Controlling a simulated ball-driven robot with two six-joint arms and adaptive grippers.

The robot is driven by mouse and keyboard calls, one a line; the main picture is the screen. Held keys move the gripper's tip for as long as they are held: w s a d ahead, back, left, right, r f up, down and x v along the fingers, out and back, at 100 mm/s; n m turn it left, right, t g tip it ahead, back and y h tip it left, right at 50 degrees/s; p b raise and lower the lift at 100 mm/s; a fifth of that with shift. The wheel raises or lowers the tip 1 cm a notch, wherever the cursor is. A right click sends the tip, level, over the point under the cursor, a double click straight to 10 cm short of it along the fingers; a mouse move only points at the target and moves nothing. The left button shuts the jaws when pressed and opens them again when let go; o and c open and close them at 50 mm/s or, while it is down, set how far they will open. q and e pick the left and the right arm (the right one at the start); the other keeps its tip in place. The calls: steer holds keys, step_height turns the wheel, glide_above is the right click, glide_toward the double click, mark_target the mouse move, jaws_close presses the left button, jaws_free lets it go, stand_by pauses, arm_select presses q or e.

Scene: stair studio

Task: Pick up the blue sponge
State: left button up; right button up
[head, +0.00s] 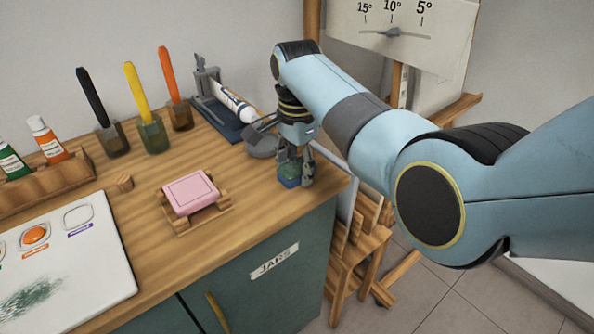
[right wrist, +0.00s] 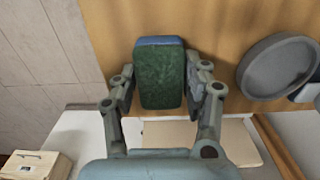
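The blue sponge (head: 288,179) stands at the right front corner of the wooden worktop, partly hidden by my right gripper in the head view. In the right wrist view the sponge (right wrist: 160,78) shows a dark green face and a blue end. My right gripper (head: 294,166) points down over it, with one finger along each side. In the right wrist view both fingers of the right gripper (right wrist: 161,85) lie close against the sponge's sides, and no clear gap shows. I cannot tell whether it is lifted. My left gripper is not in view.
A grey dish (head: 260,144) is close beside the gripper; it also shows in the right wrist view (right wrist: 278,66). A pink block (head: 190,192) rests on a wooden rack.

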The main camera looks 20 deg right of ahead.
steer(key=shift+c, duration=1.1)
steer(key=shift+r, duration=0.4)
steer(key=r, duration=0.2)
steer(key=s+r, duration=0.1)
steer(key=r, duration=0.1)
steer(key=shift+d+p, duration=0.3)
steer(key=shift+p, duration=0.1)
steer(key=s+d+r+p, duration=0.3)
steer(key=s+d+r, duration=0.2)
steer(key=s, duration=0.4)
steer(key=shift+r, duration=0.6)
steer(key=shift+o, duration=0.6)
steer(key=shift+d, duration=0.1)
